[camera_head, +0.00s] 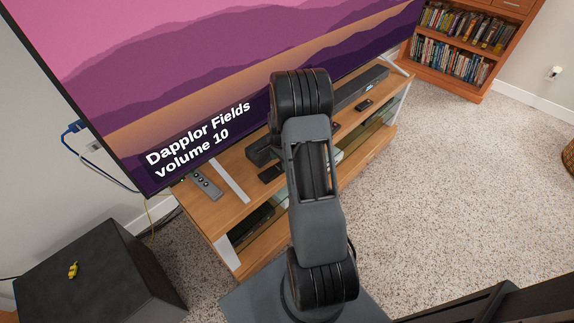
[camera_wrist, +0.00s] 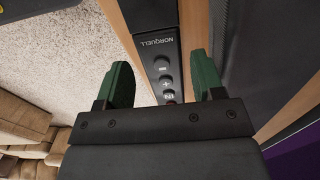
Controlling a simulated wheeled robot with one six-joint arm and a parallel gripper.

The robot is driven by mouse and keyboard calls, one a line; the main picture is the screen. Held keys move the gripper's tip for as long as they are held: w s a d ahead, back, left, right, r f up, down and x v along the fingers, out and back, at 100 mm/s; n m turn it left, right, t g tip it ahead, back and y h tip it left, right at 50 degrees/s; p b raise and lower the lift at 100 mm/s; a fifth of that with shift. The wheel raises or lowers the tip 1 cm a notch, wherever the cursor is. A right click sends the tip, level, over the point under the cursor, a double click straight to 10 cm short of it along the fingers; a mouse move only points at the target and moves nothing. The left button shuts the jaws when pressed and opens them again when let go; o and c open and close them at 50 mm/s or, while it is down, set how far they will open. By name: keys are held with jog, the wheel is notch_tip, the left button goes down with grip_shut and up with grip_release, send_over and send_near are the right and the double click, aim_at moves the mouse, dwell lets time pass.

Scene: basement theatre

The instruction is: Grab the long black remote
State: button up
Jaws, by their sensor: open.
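In the wrist view, a dark remote-like object (camera_wrist: 162,50) marked NORQUELL, with minus, plus and IN buttons, lies on a wooden surface. My gripper (camera_wrist: 162,78) is open, its green fingers apart on either side of this object in the picture. Contact cannot be told, and the near end is hidden behind my gripper. In the head view, a black remote (camera_head: 271,173) lies on the TV stand left of my arm, and a short black one (camera_head: 363,104) lies right of it. My gripper is hidden behind my arm there.
The wooden TV stand (camera_head: 228,206) also holds a grey remote (camera_head: 206,184) and a soundbar (camera_head: 360,88). The large TV (camera_head: 200,70) rises close behind. A black cube (camera_head: 95,275) stands at lower left. Carpet (camera_head: 450,170) is clear to the right, before a bookcase (camera_head: 463,45).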

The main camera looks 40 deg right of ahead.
notch_tip(320, 180, down, 3)
jog(key=shift+r, duration=0.2)
jog(key=c, duration=0.7)
jog(key=shift+r, duration=0.1)
